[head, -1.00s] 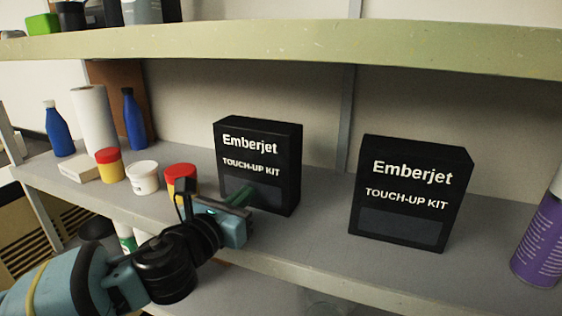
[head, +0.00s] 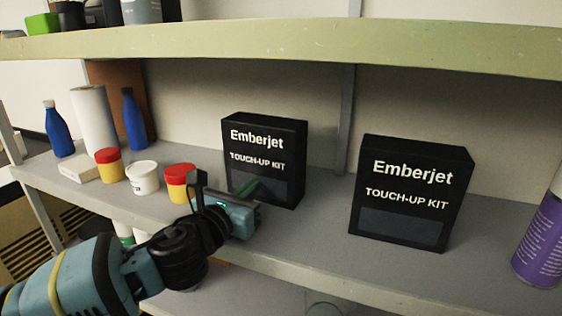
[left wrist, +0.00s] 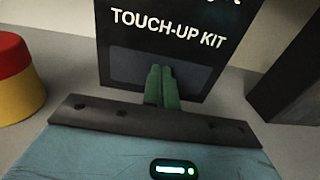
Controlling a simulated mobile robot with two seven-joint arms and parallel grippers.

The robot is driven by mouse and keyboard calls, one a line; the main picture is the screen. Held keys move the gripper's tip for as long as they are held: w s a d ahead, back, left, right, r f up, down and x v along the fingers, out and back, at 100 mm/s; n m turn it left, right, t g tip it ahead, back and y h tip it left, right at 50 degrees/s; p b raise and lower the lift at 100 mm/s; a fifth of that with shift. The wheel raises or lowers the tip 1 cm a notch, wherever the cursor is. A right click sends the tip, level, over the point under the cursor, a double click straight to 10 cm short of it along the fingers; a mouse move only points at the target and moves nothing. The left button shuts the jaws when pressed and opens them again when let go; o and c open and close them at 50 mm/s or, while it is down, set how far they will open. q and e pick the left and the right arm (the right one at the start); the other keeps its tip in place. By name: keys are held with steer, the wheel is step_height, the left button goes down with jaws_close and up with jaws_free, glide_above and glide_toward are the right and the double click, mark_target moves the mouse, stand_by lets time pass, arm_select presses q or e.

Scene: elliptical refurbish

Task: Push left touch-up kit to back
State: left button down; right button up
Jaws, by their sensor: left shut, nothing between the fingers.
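The left touch-up kit (head: 262,158) is a black box labelled Emberjet, standing upright on the middle shelf in the head view. It also shows in the left wrist view (left wrist: 128,50), straight ahead of the fingers. My left gripper (head: 256,187) is at the lower part of its front face. Its green fingers (left wrist: 161,88) are closed together with nothing between them, and their tips overlap the grey panel on the box. They appear to touch it, though the exact contact is hard to see. My right gripper is not in view.
A second Emberjet kit (head: 410,193) stands to the right, with a gap between. A purple can (head: 541,240) is at the far right. A red-and-yellow jar (head: 179,182) stands just left of my gripper. Bare shelf and the back wall lie behind the left kit.

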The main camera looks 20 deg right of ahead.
mark_target(262, 179)
arm_select(q)
steer(key=shift+x, duration=0.8)
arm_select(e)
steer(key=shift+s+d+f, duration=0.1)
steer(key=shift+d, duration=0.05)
arm_select(q)
steer(key=shift+x, duration=0.95)
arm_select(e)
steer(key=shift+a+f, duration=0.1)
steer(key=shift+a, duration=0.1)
arm_select(q)
steer(key=shift+w+d, duration=0.45)
steer(key=shift+w, duration=0.1)
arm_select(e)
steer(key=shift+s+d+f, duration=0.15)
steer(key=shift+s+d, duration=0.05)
arm_select(q)
steer(key=shift+b+x, duration=0.35)
steer(key=shift+x, duration=0.65)
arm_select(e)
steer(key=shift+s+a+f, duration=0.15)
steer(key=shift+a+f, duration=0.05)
arm_select(q)
steer(key=shift+w+d, duration=0.5)
steer(key=shift+w, duration=0.05)
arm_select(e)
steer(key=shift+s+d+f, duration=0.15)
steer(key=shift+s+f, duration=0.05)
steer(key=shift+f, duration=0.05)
